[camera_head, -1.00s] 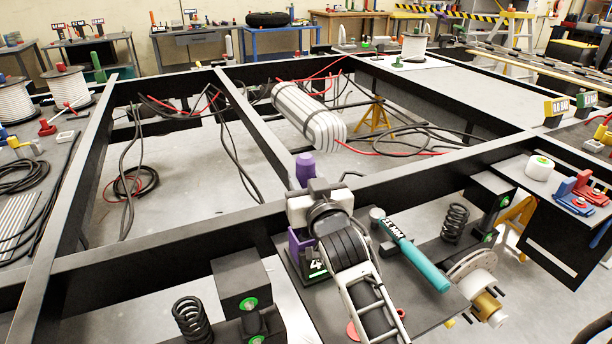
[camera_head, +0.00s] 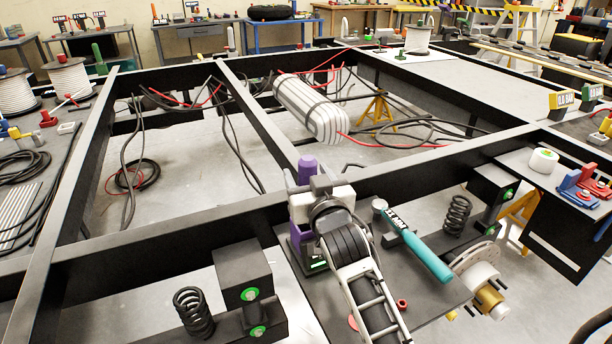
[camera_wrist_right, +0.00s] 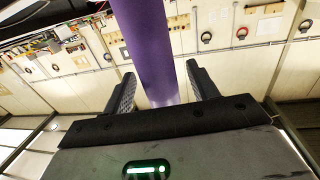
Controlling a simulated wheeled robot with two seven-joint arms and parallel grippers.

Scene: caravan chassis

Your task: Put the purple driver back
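The purple driver (camera_head: 308,165) shows as an upright purple handle just beyond my right gripper (camera_head: 307,183). In the right wrist view the purple shaft-like handle (camera_wrist_right: 152,50) stands between the two dark fingers (camera_wrist_right: 160,85), with a visible gap on the right side. The fingers are apart around it. A purple holder (camera_head: 296,238) with a dark label stands on a dark plate (camera_head: 432,300), below the gripper. The driver's lower end is hidden by my right gripper and wrist, so I cannot tell whether it sits in the holder. My left gripper is not in view.
A teal-handled tool (camera_head: 425,255) lies right of my right arm on the plate. Black frame beams (camera_head: 150,238) surround the work spot. Coil springs (camera_head: 457,215), a hub (camera_head: 480,280) and a striped white tank (camera_head: 310,107) are near.

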